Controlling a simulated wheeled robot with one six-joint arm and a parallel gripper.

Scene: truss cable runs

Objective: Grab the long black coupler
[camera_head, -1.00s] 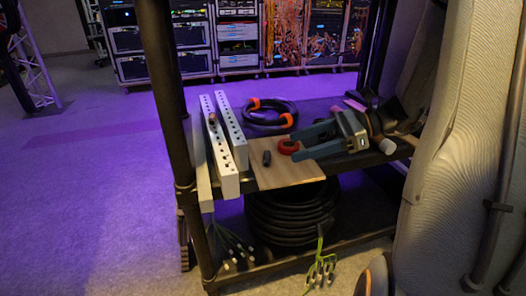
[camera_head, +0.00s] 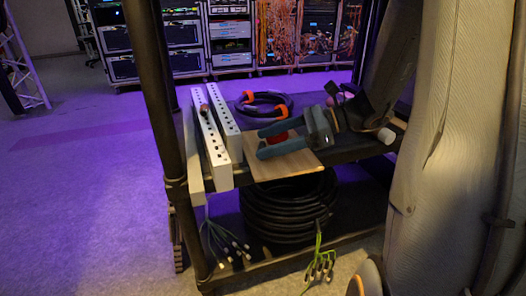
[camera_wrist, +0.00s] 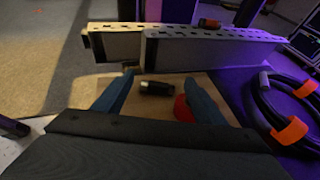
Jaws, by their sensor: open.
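The black coupler (camera_wrist: 157,88) lies on its side on a wooden board (camera_wrist: 185,78), seen between and a little beyond my fingers in the wrist view. A red round item (camera_wrist: 183,108) lies beside the coupler, close to the right finger in the wrist view.
White perforated bars (camera_head: 211,138) stand left of the board and beyond it in the wrist view (camera_wrist: 210,52). A black cable loop with orange bands (camera_head: 262,105) lies at the back. A thick black cable coil (camera_head: 285,212) sits on the lower shelf. A dark post (camera_head: 160,120) rises at left.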

